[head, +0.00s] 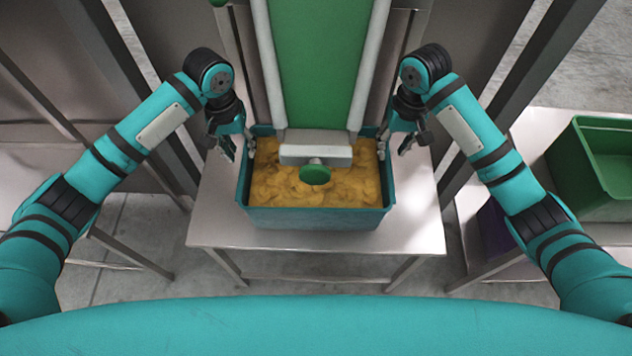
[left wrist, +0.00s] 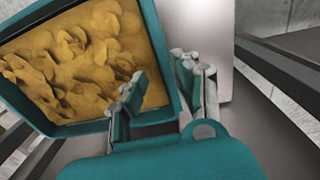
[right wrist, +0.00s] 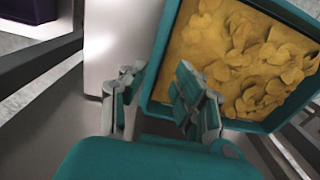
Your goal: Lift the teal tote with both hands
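The teal tote (head: 315,221), filled with yellow chip-like pieces (head: 280,185), stands on a metal table below the green chute. My left gripper (head: 236,148) is at the tote's left side. In the left wrist view its fingers (left wrist: 163,95) are apart, one over the inside and one outside, with the tote's wall (left wrist: 166,55) between them. My right gripper (head: 396,145) is at the right side. In the right wrist view its fingers (right wrist: 158,95) are likewise apart on either side of the wall (right wrist: 163,55). I cannot tell whether any finger touches the wall.
The green chute (head: 315,60) with a white end bar (head: 316,154) and green knob (head: 315,175) hangs over the tote's back and middle. The metal table (head: 415,235) is bare around the tote. A green crate (head: 590,165) stands on another table at right.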

